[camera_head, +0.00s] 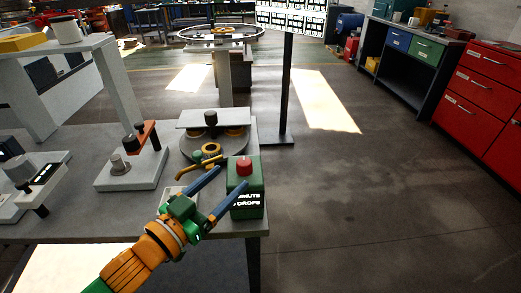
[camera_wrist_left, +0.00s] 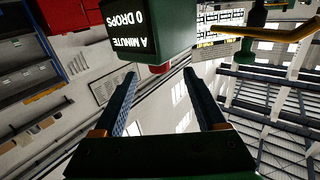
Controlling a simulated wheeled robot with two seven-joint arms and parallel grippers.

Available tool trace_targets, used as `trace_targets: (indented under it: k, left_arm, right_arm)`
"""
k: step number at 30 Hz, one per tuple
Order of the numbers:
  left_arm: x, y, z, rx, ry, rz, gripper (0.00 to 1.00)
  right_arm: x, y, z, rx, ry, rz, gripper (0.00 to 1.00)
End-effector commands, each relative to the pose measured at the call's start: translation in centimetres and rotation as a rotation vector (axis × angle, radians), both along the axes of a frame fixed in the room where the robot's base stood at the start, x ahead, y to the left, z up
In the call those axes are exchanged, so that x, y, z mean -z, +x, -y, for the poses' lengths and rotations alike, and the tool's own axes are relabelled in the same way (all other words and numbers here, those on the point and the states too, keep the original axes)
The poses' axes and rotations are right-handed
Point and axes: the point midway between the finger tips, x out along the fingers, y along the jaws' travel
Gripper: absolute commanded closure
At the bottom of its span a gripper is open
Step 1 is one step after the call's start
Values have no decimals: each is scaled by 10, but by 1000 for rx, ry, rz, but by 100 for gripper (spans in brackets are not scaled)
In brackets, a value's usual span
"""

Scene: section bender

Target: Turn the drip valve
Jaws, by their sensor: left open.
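The green box (camera_head: 246,200) with a red knob (camera_head: 243,167) on top stands near the front right corner of the grey table. Its display ends in "DROPS"; in the left wrist view the box (camera_wrist_left: 150,25) appears upside down and reads "0 DROPS A MINUTE". A brass spout (camera_head: 200,166) with a small green knob (camera_head: 197,155) is just left of it; which knob is the drip valve is unclear. My left gripper (camera_head: 233,176) is open and empty, its blue fingers pointing towards the box. In the wrist view the red knob (camera_wrist_left: 160,69) shows between the fingertips.
A round base with a grey plate (camera_head: 215,118) and a dark knob stands just behind the spout. A lever fixture (camera_head: 130,170) is to the left on the table (camera_head: 85,222). A dark post (camera_head: 287,90) rises behind. The floor to the right is clear.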

Motion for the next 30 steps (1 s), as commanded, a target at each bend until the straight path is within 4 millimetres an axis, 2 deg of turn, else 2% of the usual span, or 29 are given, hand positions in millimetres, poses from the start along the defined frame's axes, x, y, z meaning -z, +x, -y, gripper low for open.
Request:
trace_targets:
  k: [6,12,20,23,28,30]
  left_arm:
    - [-4,29,23,2,-4,2,28]
    - [-1,52,42,2,-1,1,28]
    - [1,55,44,2,1,0,28]
    - [1,54,44,2,1,0,52]
    - [1,54,44,2,1,0,98]
    - [1,54,44,2,1,0,100]
  right_arm:
    - [-8,-10,-6,1,9,-18,100]
    - [-11,-10,-14,4,22,-19,100]
    - [-11,-9,-13,2,20,-18,100]
    - [-11,-9,-11,2,18,-17,100]
    - [-11,-8,-9,1,14,-15,100]
    - [-11,-8,-9,1,13,-15,100]
